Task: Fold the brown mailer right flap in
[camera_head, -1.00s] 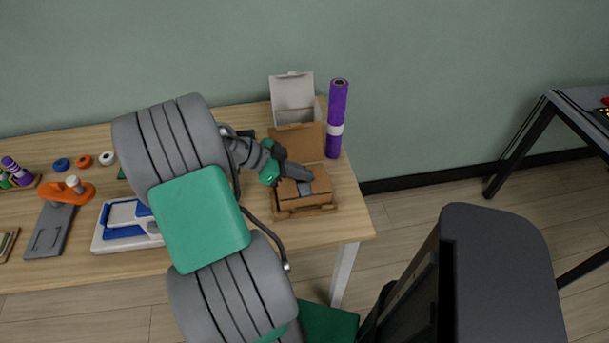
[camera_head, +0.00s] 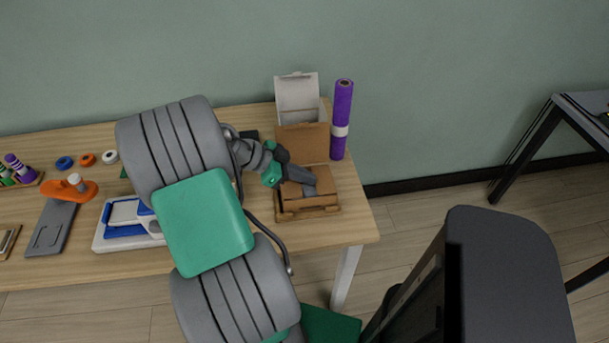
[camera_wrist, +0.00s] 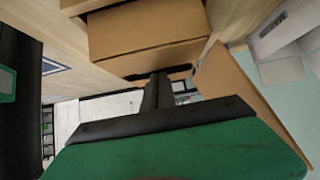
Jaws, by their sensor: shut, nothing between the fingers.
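The brown mailer (camera_head: 308,210) sits near the right end of the table, with its lid raised at the back (camera_head: 302,144). Its cardboard also shows in the wrist view (camera_wrist: 150,32). My gripper (camera_head: 310,187) is over the mailer's upper side, its fingers pointing right and low against the cardboard. In the wrist view the gripper's fingers (camera_wrist: 158,84) are together with nothing between them, close to the edge of a brown panel. The right flap is hard to make out; whether the fingers touch it, I cannot tell.
A white open box (camera_head: 297,95) and a purple roll (camera_head: 341,118) stand behind the mailer. A blue and white device (camera_head: 124,222), a grey plate (camera_head: 50,228) and an orange tool (camera_head: 70,188) lie left. The table's front right corner is clear.

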